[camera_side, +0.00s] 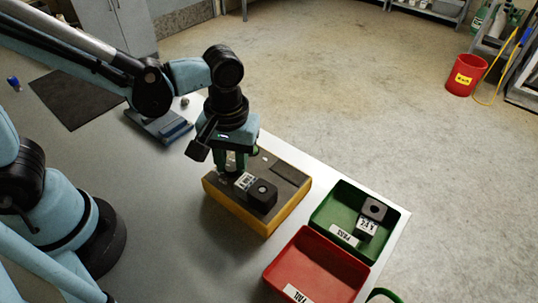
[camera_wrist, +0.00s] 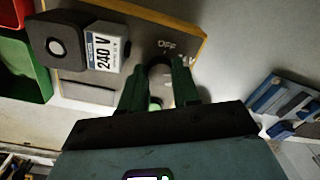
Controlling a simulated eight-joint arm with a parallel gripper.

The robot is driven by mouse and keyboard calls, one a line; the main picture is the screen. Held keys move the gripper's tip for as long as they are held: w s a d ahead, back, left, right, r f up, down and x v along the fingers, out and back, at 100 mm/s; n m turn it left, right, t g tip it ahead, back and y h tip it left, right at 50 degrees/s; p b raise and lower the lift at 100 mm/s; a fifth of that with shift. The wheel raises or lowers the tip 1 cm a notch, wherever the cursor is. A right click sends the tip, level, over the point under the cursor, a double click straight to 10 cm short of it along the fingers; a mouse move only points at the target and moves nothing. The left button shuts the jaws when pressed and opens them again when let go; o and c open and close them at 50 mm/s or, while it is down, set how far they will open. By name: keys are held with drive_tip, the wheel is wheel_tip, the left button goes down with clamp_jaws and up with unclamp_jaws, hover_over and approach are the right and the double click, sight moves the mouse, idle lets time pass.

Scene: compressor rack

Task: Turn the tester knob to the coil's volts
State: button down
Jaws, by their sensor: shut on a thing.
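The tester is a yellow-sided box with a grey top (camera_side: 287,174), standing on the bench; its top also shows in the wrist view (camera_wrist: 135,38). The black coil (camera_side: 262,194) sits on it, and in the wrist view the coil (camera_wrist: 57,42) has a white and blue label (camera_wrist: 103,50) reading 240 V. My gripper (camera_side: 236,168) points down over the tester's far-left part. In the wrist view my gripper (camera_wrist: 158,76) is shut on the dark round knob (camera_wrist: 158,66). OFF is printed beside the knob; another marking ending in V is partly covered by a finger. The knob's pointer is not readable.
A green bin (camera_side: 323,215) labelled PASS holds a coil with a label. A red bin (camera_side: 316,262) labelled FAIL looks empty. Both stand right of the tester near the bench edge. A blue-grey device (camera_side: 160,124) and a dark mat (camera_side: 75,97) lie farther left.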

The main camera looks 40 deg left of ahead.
drive_tip(key=c, duration=0.8)
unclamp_jaws()
drive_tip(key=shift+r, duration=0.15)
drive_tip(key=r, duration=1.1)
drive_tip(key=shift+w+d+r, duration=0.1)
drive_tip(key=shift+d+r, duration=0.1)
drive_tip(key=shift+r, duration=0.2)
